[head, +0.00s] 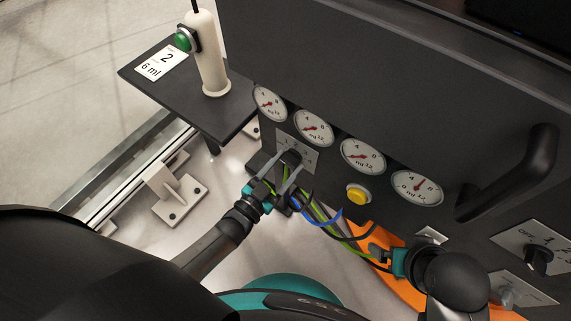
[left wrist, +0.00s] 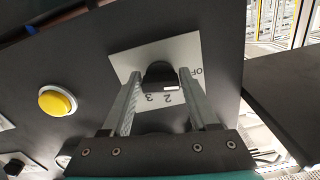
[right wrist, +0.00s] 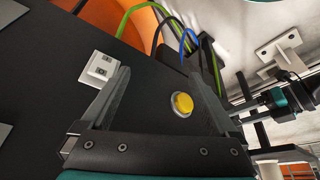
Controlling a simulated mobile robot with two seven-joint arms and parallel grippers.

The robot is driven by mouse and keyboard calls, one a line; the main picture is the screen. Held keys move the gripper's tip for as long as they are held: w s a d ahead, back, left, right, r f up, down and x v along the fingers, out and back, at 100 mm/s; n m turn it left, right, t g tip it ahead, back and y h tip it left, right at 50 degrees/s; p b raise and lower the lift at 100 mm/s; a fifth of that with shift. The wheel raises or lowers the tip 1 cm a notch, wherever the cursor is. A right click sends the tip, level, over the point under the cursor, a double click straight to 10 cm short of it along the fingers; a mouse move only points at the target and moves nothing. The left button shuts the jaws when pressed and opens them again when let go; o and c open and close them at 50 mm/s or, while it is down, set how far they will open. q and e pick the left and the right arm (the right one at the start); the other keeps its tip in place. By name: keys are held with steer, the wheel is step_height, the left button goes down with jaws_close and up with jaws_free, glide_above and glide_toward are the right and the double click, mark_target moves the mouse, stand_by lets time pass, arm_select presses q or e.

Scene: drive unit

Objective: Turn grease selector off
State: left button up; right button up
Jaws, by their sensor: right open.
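The grease selector is a black knob on a light plate marked OFF and numbers, below the row of gauges. The knob (head: 291,157) is partly covered in the head view. In the left wrist view the knob (left wrist: 160,75) carries a white mark on its lower right side, and the plate's labels appear upside down, partly hidden. My left gripper (head: 283,172) has one finger on each side of the knob, narrowed around it; the left wrist view shows its fingertips (left wrist: 161,80) against the knob sides. My right gripper (right wrist: 160,80) is open and empty in front of the panel.
A yellow button (head: 358,194) lies right of the selector. A second selector (head: 540,260) and a thick black handle (head: 515,175) are at right. Green, blue and black cables hang below the panel. A shelf (head: 160,95) at left holds a white bottle-like device (head: 208,60).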

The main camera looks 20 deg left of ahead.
arm_select(q)
steer(key=o, duration=0.4)
steer(key=shift+p+v, duration=1.5)
steer(key=shift+v, duration=6.1)
arm_select(e)
step_height(320, 180, down, 6)
steer(key=g, duration=0.1)
steer(key=shift+s, duration=0.4)
steer(key=shift+f, duration=0.1)
